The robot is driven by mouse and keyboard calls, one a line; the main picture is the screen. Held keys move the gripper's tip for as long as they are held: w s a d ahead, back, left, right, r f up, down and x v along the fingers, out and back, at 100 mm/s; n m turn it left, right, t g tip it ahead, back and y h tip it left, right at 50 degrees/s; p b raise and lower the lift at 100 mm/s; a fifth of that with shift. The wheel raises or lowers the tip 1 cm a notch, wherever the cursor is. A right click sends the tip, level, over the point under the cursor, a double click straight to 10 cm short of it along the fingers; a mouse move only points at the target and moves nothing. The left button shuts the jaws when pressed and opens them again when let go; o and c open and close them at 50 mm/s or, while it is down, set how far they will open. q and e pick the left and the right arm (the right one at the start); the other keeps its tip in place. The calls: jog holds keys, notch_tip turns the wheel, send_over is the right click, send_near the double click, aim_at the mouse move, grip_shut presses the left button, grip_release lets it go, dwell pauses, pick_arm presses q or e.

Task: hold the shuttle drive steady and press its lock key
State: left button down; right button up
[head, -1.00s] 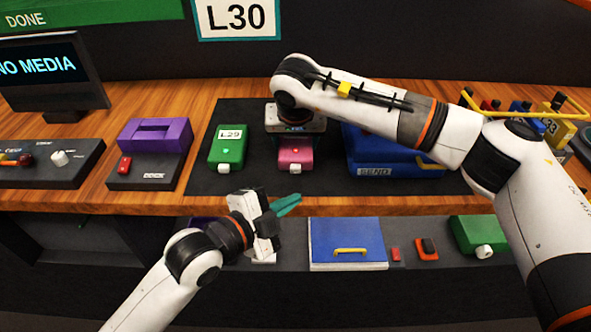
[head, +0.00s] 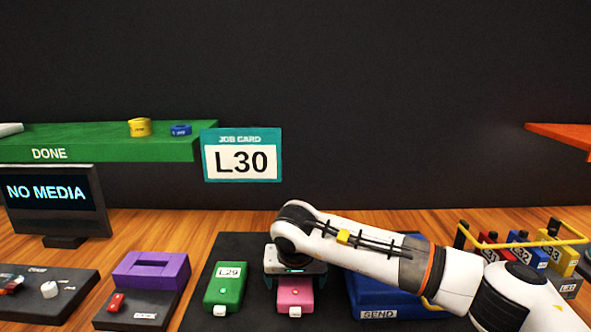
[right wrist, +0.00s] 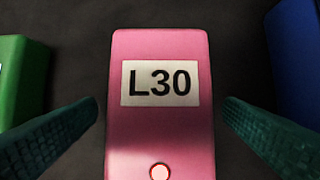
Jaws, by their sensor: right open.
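A pink shuttle drive (head: 296,291) stands on the dark mat below my right wrist in the head view. In the right wrist view the pink drive (right wrist: 160,120) shows a white L30 label and a red-ringed round light (right wrist: 159,171). A white key (head: 295,311) sits at its front end in the head view. My right gripper (right wrist: 161,104) is open, with one dark green finger on each side of the drive and a gap on both sides. In the head view my wrist hides the drive's far part. My left gripper is not in view.
A green L29 drive (head: 226,285) stands to the left, and a blue SEND case (head: 375,303) to the right. A purple block (head: 150,271) is further left. A job card (head: 241,156) reads L30. The monitor (head: 50,200) reads NO MEDIA. A yellow-railed rack (head: 490,243) holds several units.

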jog(key=v, duration=1.1)
jog(key=shift+s+r, duration=0.25)
jog(key=shift+r, duration=0.1)
jog(key=shift+o, duration=1)
jog(key=shift+r, duration=0.15)
notch_tip(320, 180, up, 5)
jog(key=p, duration=0.3)
send_over(296, 311)
jog(key=shift+r, duration=0.1)
jog(key=shift+r, duration=0.1)
notch_tip(296, 311, up, 4)
jog(key=p, duration=0.2)
jog(key=shift+p, duration=0.4)
